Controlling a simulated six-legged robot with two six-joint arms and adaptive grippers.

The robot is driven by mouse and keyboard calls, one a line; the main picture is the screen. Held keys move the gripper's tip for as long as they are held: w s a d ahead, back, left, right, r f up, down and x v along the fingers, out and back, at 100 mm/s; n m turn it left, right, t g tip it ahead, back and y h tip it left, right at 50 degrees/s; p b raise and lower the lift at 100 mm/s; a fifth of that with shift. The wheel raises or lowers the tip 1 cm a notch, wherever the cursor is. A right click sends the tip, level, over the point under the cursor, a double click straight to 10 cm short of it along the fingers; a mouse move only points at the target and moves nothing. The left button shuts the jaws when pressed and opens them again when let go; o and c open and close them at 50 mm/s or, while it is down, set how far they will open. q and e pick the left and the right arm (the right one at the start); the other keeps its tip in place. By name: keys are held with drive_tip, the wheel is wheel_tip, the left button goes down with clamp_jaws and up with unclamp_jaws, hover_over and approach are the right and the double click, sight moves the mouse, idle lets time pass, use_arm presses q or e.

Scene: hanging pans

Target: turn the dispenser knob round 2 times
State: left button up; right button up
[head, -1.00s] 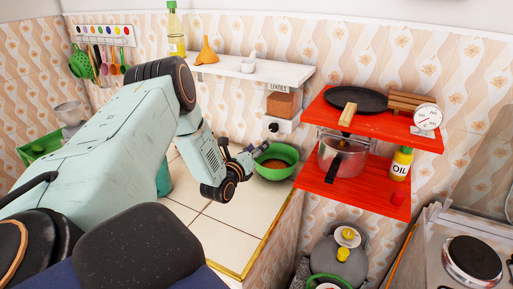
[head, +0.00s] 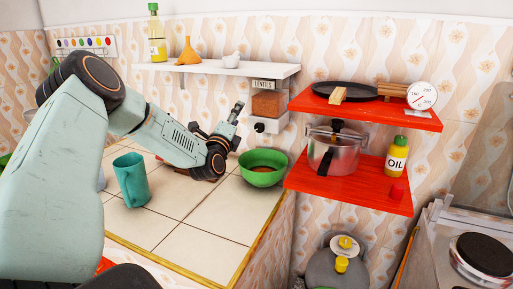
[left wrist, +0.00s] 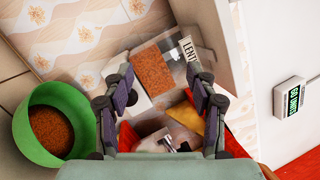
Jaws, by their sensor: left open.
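The lentil dispenser (head: 267,104) hangs under the white shelf, with a clear window of brown lentils and a white base. Its dark round knob (head: 259,127) is on the front of the base. My left gripper (head: 236,113) is open, pointing up, just left of the knob in the picture; I see no contact. My right gripper is not in view.
A green bowl (head: 263,179) of lentils stands on the tiled counter below the dispenser. A teal mug (head: 132,181) stands to the left. Red shelves (head: 300,181) with a pot (head: 334,157) and an oil bottle (head: 396,159) are close on the right. The white shelf (head: 215,68) is above.

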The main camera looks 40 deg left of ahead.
use_arm(q)
wheel_tip(320, 180, down, 2)
drive_tip(key=n+b, duration=0.5)
drive_tip(key=n, duration=0.5)
drive_tip(key=n+g+h, duration=0.1)
drive_tip(key=n+h, duration=0.3)
drive_tip(key=n, duration=0.8)
approach(258, 128)
drive_tip(key=b+x, duration=0.3)
drive_tip(key=x, duration=0.3)
drive_tip(key=shift+w+f, duration=0.15)
drive_tip(key=shift+w, duration=0.25)
drive_tip(key=shift+b+x, duration=0.45)
drive_tip(key=shift+x, duration=0.45)
